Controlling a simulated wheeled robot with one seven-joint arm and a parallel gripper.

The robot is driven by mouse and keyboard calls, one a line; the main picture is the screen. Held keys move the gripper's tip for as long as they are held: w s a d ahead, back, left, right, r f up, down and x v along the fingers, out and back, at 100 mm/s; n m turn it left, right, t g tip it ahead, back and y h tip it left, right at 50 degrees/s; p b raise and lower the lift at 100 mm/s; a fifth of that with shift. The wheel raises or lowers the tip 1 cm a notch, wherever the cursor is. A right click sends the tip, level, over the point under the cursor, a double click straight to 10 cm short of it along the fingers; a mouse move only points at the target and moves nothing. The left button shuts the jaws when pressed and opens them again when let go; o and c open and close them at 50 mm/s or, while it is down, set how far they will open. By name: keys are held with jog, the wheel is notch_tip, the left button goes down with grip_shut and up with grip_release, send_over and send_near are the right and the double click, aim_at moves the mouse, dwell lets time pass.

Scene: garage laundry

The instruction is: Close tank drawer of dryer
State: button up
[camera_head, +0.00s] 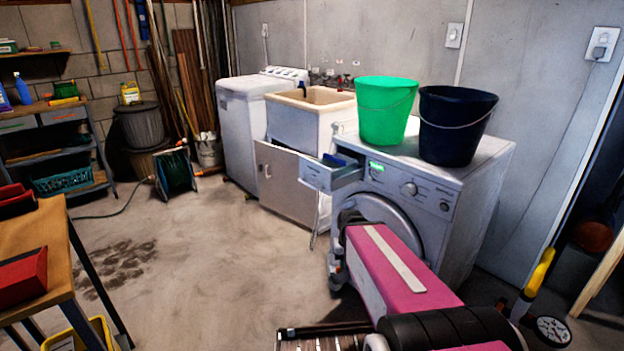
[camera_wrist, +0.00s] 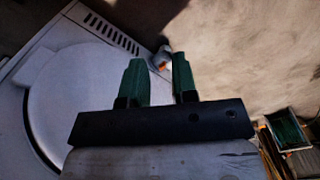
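The white dryer (camera_head: 462,209) stands at the right with its round door facing the room. Its tank drawer (camera_head: 317,175), at the upper left of the front panel, is pulled out and sticks forward. A blue thing shows at its inner end. In the wrist view, my gripper (camera_wrist: 160,75) has two green fingers spaced apart, with nothing held between them. The dryer's round door (camera_wrist: 85,105) is beside it at the left. The drawer does not show clearly there. In the head view, my pink arm covers part of the dryer's front, and my fingertips cannot be made out.
A green bucket (camera_head: 384,112) and a dark bucket (camera_head: 453,128) stand on the dryer. A sink cabinet (camera_head: 283,177) and a white washer (camera_head: 244,130) stand left of it. A wooden table (camera_head: 42,240) is at the far left. The floor between is mostly clear.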

jog(key=shift+w+f, duration=0.1)
jog(key=shift+w, duration=0.1)
grip_shut()
jog(key=w+a+r+n+t+h, duration=0.4)
jog(key=w+a+n+h, duration=0.4)
jog(key=w+n+h, duration=0.45)
jog(key=w+a+r+n+t+h, duration=0.2)
jog(key=w+a+r+n+t, duration=0.15)
jog(key=a+n, duration=0.35)
jog(key=w+a+r+n+t+h, duration=0.2)
jog(key=a+r+n+t, duration=0.35)
jog(key=a, duration=0.45)
jog(key=f+x, duration=0.1)
jog(key=x, duration=1.3)
jog(key=shift+d+f+g, duration=0.3)
jog(key=shift+f+g, duration=0.05)
jog(key=shift+g, duration=0.05)
